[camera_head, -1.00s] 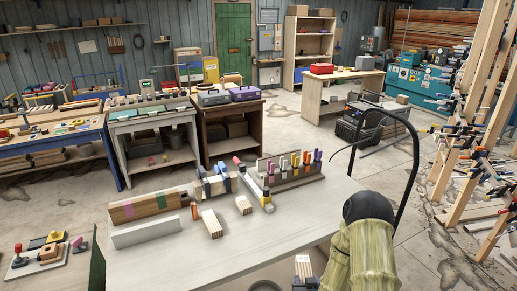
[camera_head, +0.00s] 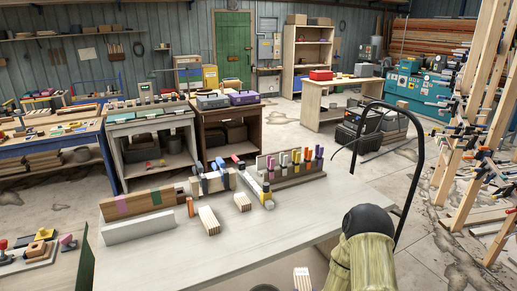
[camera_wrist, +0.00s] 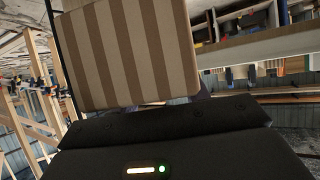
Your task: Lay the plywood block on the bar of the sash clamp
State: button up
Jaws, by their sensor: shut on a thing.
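A plywood block with light and dark stripes (camera_wrist: 130,50) fills the upper middle of the wrist view, in my gripper (camera_wrist: 165,115). My gripper is shut on it; the block hides most of the fingertips. The block also shows small at the bottom edge of the head view (camera_head: 302,277), in front of the pale table (camera_head: 270,238). The sash clamp (camera_head: 255,187) lies on the table, a grey bar with a red handle at its far end. The held block is apart from it, on the near side.
A rack of coloured clamps (camera_head: 292,168) stands right behind the bar. Boards (camera_head: 137,207) and a white strip (camera_head: 138,229) stand at the table's left. The table's front and right are clear. Timber uprights (camera_head: 465,130) stand far right.

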jog(key=s+f, duration=0.4)
jog(key=f, duration=0.1)
jog(key=shift+s+f, duration=0.2)
jog(key=shift+w+d, duration=0.1)
jog(key=shift+d, duration=0.05)
